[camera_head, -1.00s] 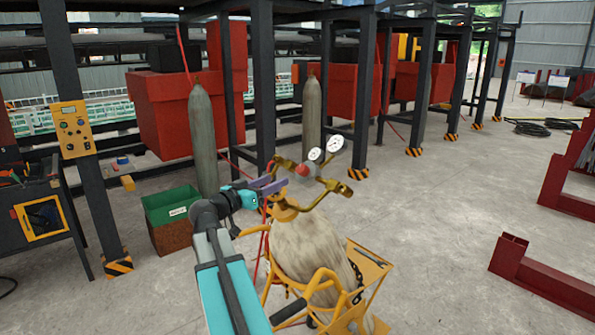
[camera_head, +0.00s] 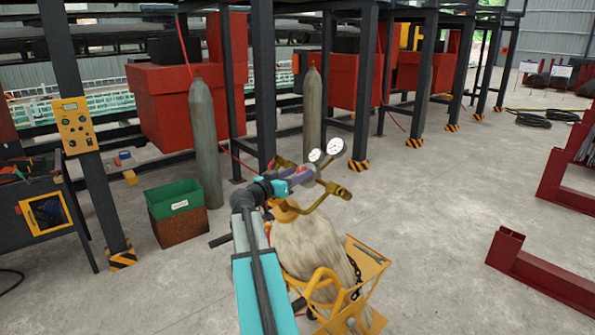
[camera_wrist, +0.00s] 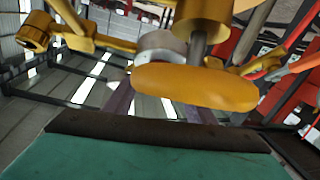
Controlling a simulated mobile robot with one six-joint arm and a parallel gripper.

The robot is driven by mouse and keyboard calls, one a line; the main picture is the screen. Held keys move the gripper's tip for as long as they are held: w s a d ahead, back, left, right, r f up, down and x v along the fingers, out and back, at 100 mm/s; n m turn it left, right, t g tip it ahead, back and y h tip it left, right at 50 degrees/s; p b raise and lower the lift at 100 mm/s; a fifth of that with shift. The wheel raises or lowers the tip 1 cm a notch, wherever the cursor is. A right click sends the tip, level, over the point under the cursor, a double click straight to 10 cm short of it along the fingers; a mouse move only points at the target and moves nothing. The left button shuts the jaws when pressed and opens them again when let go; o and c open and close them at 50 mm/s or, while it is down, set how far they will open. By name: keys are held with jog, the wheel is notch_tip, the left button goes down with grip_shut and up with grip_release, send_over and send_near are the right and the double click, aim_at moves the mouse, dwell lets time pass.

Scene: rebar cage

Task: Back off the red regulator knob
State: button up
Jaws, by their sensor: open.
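The regulator (camera_head: 330,186) is a brass assembly with two white round gauges (camera_head: 333,147) on top of a mottled grey gas cylinder (camera_head: 312,245). My gripper (camera_head: 306,174) is open, its purple fingers at the regulator's left side where the red knob sits. The fingers mostly hide the knob in the head view, and I cannot tell if they touch it. In the wrist view my two purple fingers (camera_wrist: 160,108) are spread apart. An orange-yellow rounded handwheel (camera_wrist: 195,88) hangs close in front of them, and a grey round part (camera_wrist: 160,45) lies beyond. No red knob is clearly visible there.
The cylinder stands chained in a yellow cart (camera_head: 365,262). A green-topped bin (camera_head: 174,193) and a tall grey cylinder (camera_head: 205,140) stand left of it. Dark steel posts (camera_head: 263,85) rise behind. Red beams (camera_head: 540,272) lie at right; the floor between is open.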

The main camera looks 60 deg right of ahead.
jog(key=shift+d, duration=0.15)
jog(key=c, duration=0.9)
jog(key=shift+s+a, duration=0.15)
jog(key=shift+a, duration=0.1)
jog(key=shift+c, duration=0.7)
jog(key=shift+d, duration=0.2)
